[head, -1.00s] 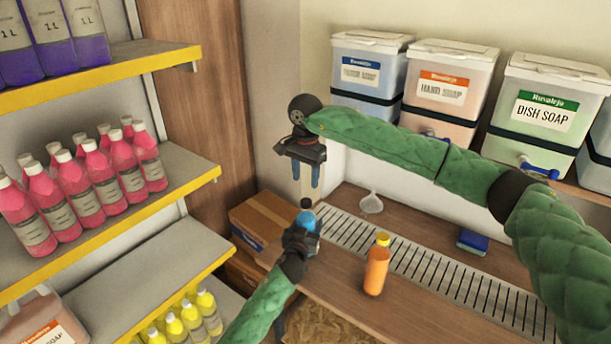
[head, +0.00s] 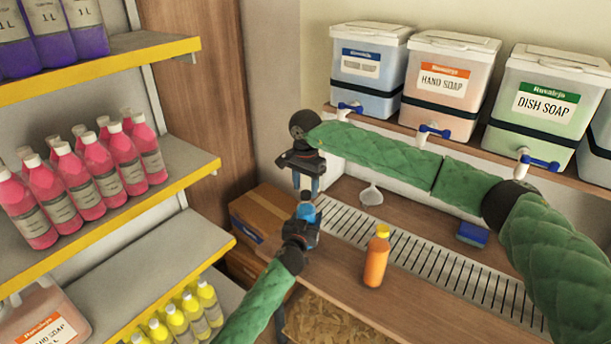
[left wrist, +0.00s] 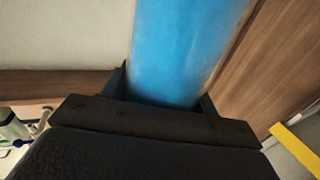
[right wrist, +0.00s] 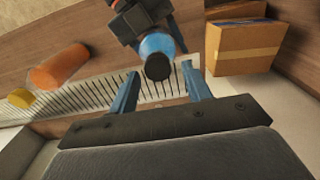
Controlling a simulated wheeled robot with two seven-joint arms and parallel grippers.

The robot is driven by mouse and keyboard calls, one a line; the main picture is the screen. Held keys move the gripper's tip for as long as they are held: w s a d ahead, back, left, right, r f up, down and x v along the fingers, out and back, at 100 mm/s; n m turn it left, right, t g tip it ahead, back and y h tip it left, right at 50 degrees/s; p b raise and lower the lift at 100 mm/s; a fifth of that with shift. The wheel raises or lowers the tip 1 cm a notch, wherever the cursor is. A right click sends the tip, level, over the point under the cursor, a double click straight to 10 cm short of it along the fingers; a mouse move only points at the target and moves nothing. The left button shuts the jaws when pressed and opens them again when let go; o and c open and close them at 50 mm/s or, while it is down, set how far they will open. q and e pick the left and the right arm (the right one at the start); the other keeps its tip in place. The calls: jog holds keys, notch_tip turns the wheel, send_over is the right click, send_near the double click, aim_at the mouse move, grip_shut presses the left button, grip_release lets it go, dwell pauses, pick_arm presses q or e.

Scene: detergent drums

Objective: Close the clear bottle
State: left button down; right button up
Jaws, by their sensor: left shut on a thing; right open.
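The clear bottle (head: 305,213) holds blue liquid and stands about upright in my left gripper (head: 302,228). That gripper is shut on its body, and the blue body fills the middle of the left wrist view (left wrist: 185,50). A black cap (right wrist: 158,67) is at the bottle's top; how tightly it sits cannot be told. My right gripper (head: 305,188) is open and points down just over the bottle. In the right wrist view its two blue fingers (right wrist: 159,72) lie to either side of the cap, with gaps visible between fingers and cap.
An orange bottle with a yellow cap (head: 376,260) stands on the counter to the right. A white funnel (head: 371,195) and a blue sponge (head: 472,234) lie near the drain grate (head: 420,258). A cardboard box (head: 268,215) is behind left. Soap drums (head: 450,80) line the back shelf.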

jog(key=shift+f, duration=0.8)
jog(key=c, duration=1)
jog(key=shift+c, duration=0.2)
